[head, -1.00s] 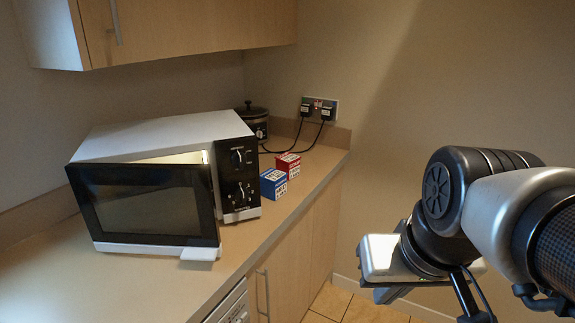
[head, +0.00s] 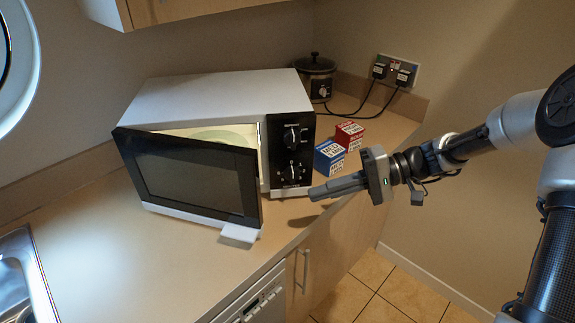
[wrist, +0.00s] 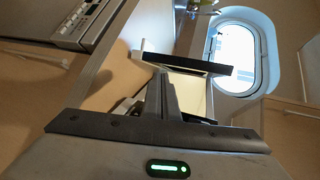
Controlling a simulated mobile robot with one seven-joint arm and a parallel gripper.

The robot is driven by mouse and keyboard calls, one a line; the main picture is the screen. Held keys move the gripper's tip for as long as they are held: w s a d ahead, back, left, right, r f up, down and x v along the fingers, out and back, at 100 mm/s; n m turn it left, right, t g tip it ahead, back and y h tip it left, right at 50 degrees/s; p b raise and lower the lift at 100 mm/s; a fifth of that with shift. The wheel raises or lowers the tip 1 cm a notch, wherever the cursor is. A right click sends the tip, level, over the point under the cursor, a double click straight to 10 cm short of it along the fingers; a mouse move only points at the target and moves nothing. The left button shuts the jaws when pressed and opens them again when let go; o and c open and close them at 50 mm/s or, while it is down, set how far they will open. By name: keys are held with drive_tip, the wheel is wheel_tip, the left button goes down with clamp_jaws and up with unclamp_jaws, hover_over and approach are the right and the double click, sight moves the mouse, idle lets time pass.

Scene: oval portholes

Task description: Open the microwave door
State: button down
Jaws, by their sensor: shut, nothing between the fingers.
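The white microwave (head: 215,95) stands on the counter with its black-framed door (head: 190,175) partly open. The gap along the door's top shows the lit inside and a pale round plate (head: 218,136). A white ledge, likely the handle (head: 240,233), juts from the door's lower right corner. My gripper (head: 312,193) is shut and empty, in front of the control panel (head: 292,150) and right of the door's free edge. In the wrist view my shut fingers (wrist: 161,75) point toward the dark door edge (wrist: 188,62). Contact with the door is not visible.
A blue box (head: 329,157) and a red box (head: 350,134) stand right of the microwave, close to my gripper. A slow cooker (head: 316,78) and plugged cables (head: 392,75) are behind. A sink (head: 22,275) is at lower left. The counter before the door is clear.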

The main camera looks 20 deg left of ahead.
drive_tip(key=w+a+y, duration=0.1)
drive_tip(key=w+y, duration=0.3)
drive_tip(key=s+a+p, duration=0.2)
drive_tip(key=s+a, duration=0.4)
drive_tip(key=a, duration=0.3)
drive_tip(key=shift+s+a+t, duration=0.2)
drive_tip(key=shift+a+t, duration=0.1)
drive_tip(key=shift+t, duration=0.1)
drive_tip(key=shift+m, duration=0.3)
